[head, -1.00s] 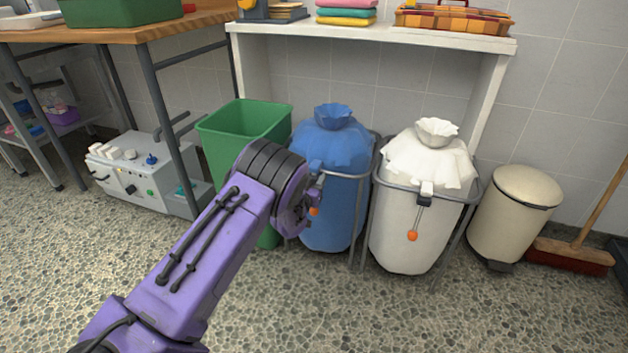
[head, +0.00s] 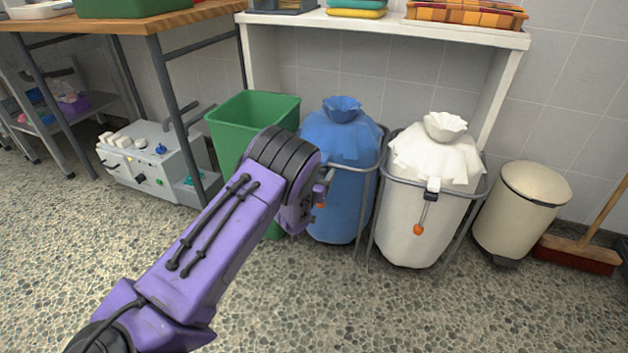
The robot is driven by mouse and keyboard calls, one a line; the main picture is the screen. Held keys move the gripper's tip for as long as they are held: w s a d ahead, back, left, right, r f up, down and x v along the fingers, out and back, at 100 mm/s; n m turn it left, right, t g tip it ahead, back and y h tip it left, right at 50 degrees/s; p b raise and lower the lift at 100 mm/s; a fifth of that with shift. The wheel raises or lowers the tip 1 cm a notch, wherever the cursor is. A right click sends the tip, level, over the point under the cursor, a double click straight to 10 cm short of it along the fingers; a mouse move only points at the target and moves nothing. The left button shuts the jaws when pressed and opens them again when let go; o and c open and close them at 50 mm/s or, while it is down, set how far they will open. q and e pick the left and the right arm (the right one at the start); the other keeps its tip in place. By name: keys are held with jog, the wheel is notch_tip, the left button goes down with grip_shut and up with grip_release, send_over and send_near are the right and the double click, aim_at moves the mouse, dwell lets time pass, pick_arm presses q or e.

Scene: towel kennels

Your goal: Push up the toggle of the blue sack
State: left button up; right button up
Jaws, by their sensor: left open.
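The blue sack (head: 342,140) hangs in a grey metal ring stand, its neck gathered at the top. Its toggle is mostly hidden behind my left arm; a small orange bit (head: 320,206) shows just past the gripper. My left gripper (head: 318,194) is at the front left of the blue sack, low on its front. Its fingers are largely hidden by my wrist, and I cannot tell whether they touch the cord or toggle. My right gripper is not in view.
A white sack (head: 428,215) in a similar stand has a dark toggle and orange ball. A green bin (head: 250,118) stands left of the blue sack, a beige pedal bin (head: 520,212) and broom (head: 580,250) at right. A white shelf (head: 400,28) spans above. The speckled floor in front is clear.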

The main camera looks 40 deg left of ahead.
pick_arm(q)
jog(key=p+v, duration=0.2)
jog(key=v, duration=0.6)
jog(key=shift+s, duration=0.3)
